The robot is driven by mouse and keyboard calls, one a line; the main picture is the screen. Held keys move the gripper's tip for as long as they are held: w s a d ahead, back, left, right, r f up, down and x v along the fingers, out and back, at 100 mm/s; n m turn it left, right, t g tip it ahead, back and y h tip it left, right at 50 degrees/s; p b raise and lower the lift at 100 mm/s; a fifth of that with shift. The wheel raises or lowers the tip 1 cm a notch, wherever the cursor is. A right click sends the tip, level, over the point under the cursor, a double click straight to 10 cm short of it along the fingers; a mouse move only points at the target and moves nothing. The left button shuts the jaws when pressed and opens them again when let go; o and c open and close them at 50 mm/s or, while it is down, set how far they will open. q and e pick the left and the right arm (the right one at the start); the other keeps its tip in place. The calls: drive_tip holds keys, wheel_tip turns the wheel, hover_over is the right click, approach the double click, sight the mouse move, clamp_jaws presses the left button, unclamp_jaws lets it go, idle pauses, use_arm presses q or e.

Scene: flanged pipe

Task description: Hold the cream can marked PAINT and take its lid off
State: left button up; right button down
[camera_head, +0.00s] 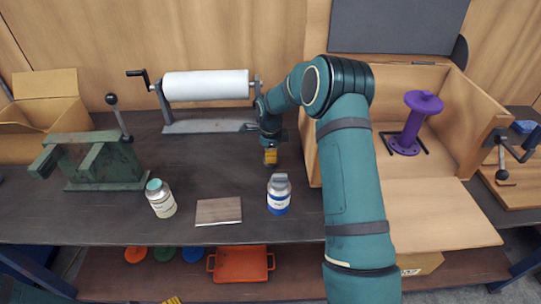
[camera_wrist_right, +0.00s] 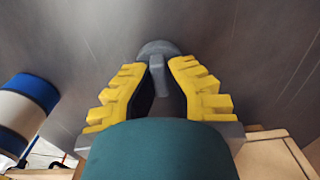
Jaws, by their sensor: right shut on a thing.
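A cream can (camera_head: 161,200) with a greenish-grey top stands on the dark bench, left of the wooden block; its label is too small to read. My right gripper (camera_head: 270,157) is well to the right of this can, low over the bench behind the blue and white can. In the wrist view, the yellow fingers of my right gripper (camera_wrist_right: 160,75) are shut on a small grey piece (camera_wrist_right: 157,50) with a rounded end and a raised rib. I cannot tell what it belongs to. My left gripper is out of view.
A blue and white can (camera_head: 278,200) with a grey top stands in front of my right gripper; it also shows in the wrist view (camera_wrist_right: 22,112). A wooden block (camera_head: 218,211) lies between the cans. A green vise-like fixture (camera_head: 105,160) stands left; an open wooden box (camera_head: 435,190) stands right.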

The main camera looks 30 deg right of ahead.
drive_tip(key=shift+f, duration=0.15)
drive_tip(key=c, duration=1.1)
unclamp_jaws()
drive_tip(key=shift+c, duration=0.2)
drive_tip(key=shift+r, duration=0.25)
wheel_tip(320, 180, up, 12)
drive_tip(key=p, duration=0.1)
drive_tip(key=shift+p, duration=0.3)
